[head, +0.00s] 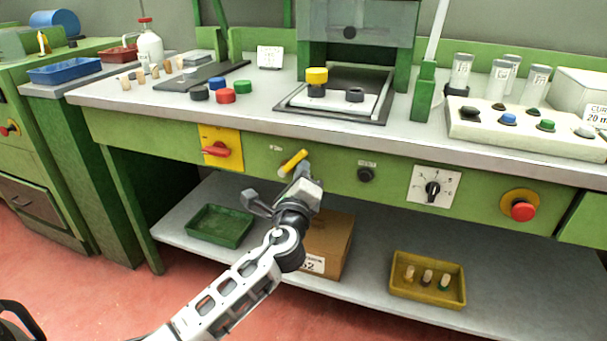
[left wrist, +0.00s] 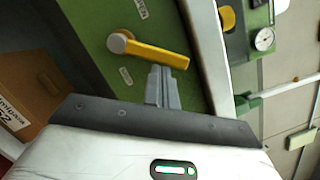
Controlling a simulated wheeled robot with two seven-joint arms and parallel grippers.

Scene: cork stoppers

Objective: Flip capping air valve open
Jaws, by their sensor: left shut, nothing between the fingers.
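The air valve's yellow lever (head: 294,160) is on the green front panel of the bench. In the head view it slants up to the right from its pivot. In the left wrist view the lever (left wrist: 160,52) runs from a round grey pivot (left wrist: 118,42), between an OPEN label (left wrist: 141,9) and another small label (left wrist: 125,76) too blurred to read surely. My left gripper (head: 303,167) is shut and empty. Its fingertips (left wrist: 162,74) are close beside the lever near its middle; I cannot tell whether they touch. My right gripper is not in view.
A red rotary switch on a yellow plate (head: 234,143) is left of the valve. A black knob (head: 366,174), a dial (head: 433,187) and a red emergency button (head: 522,209) are to its right. A cardboard box (head: 333,245) and a green tray (head: 220,226) stand on the shelf below.

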